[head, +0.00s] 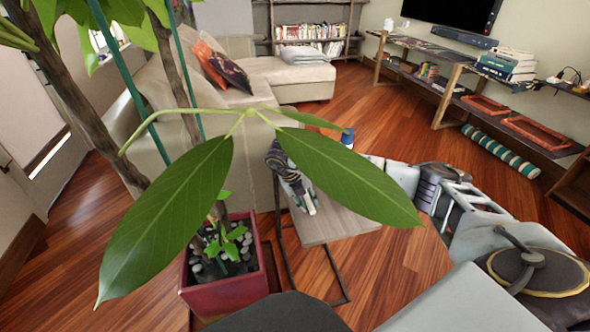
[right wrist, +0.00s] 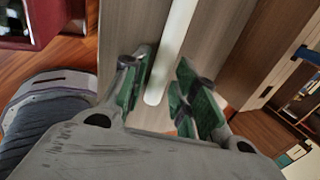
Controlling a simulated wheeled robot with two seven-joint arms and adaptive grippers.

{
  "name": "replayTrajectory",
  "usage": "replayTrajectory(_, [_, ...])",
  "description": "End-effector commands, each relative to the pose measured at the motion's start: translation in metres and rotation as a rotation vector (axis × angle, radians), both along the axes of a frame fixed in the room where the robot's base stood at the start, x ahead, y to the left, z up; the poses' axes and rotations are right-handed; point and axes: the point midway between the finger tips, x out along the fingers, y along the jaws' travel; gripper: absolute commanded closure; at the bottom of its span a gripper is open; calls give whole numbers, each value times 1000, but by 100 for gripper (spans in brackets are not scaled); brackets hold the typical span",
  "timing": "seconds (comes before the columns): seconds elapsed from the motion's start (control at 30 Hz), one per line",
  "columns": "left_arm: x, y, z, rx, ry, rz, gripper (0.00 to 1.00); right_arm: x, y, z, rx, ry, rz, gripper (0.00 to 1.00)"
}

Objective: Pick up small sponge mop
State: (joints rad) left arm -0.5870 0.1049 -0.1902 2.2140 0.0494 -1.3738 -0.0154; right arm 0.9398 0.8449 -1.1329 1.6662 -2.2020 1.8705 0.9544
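A slim white rod with a rounded end (right wrist: 172,50), which looks like the mop's handle, lies over the wood-grain side table in the right wrist view. Its far end runs out of that view, and no sponge head is clearly seen. My right gripper (right wrist: 163,72) is open, with its green-padded fingers on either side of the rod's near end and a gap on the right side. In the head view the right gripper (head: 303,195) is over the table's left part, partly behind a large leaf. My left gripper is not in view.
The small side table (head: 335,224) has a thin dark metal frame. A blue-and-white item (head: 347,139) shows beyond the leaf. A potted plant in a red pot (head: 228,290) stands close at the left. A beige sofa (head: 262,88) and shelves (head: 490,100) lie beyond.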

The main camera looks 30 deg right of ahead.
Motion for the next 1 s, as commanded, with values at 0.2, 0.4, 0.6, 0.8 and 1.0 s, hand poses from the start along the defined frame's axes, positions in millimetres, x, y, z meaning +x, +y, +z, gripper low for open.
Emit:
replayTrajectory(0.2, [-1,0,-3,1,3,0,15,-3,-2,-5,-5,9,-2,88])
replayTrajectory(0.4, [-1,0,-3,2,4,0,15,-3,-2,-4,-4,8,-2,100])
replayTrajectory(0.6, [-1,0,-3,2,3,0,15,-2,-1,-3,-3,8,-2,100])
replayTrajectory(0.8, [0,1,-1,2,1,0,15,-1,-1,7,-3,5,-2,100])
replayTrajectory(1.0, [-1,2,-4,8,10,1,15,-1,0,31,-1,4,0,100])
